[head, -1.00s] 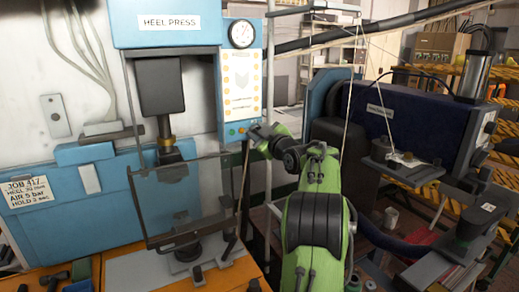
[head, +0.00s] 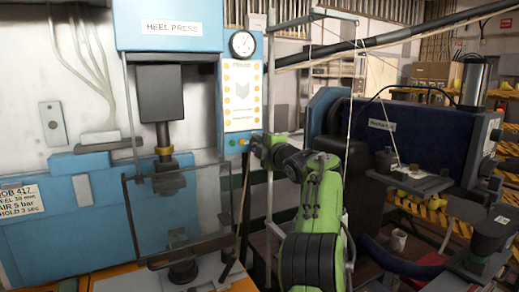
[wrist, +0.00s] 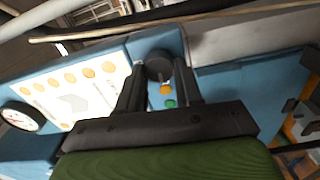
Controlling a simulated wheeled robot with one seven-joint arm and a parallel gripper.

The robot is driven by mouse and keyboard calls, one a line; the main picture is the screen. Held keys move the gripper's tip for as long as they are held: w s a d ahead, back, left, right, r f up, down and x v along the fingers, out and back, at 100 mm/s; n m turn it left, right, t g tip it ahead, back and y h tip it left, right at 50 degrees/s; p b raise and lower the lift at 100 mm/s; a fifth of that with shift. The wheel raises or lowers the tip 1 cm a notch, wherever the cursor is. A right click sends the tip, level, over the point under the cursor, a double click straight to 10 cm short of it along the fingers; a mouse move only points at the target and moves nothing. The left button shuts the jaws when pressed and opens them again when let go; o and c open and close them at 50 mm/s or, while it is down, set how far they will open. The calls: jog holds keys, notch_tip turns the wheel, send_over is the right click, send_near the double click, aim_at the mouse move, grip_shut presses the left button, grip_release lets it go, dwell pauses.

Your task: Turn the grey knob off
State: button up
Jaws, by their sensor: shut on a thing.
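The grey knob (wrist: 158,68) is a small dark round knob at the end of the blue control panel (wrist: 178,45) in the wrist view. An orange button (wrist: 167,89) and a green button (wrist: 170,103) are beside it, between my fingers. My gripper (wrist: 160,70) has one finger on each side of the knob and is shut on it. I cannot make out which way the knob points. In the head view my gripper (head: 254,150) is at the lower right of the heel press panel (head: 243,75), and the arm hides the knob.
The pressure gauge (head: 242,44) tops the panel. A clear guard (head: 180,215) stands in front of the press, left of my arm. A thin upright pole (head: 271,100) stands close by the gripper. A dark blue machine (head: 425,140) stands on the right.

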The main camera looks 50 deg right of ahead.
jog(key=shift+n, duration=0.5)
jog(key=o, duration=1)
jog(key=shift+o, duration=0.2)
jog(key=b+v, duration=0.5)
jog(key=v, duration=1)
jog(key=shift+s, duration=0.4)
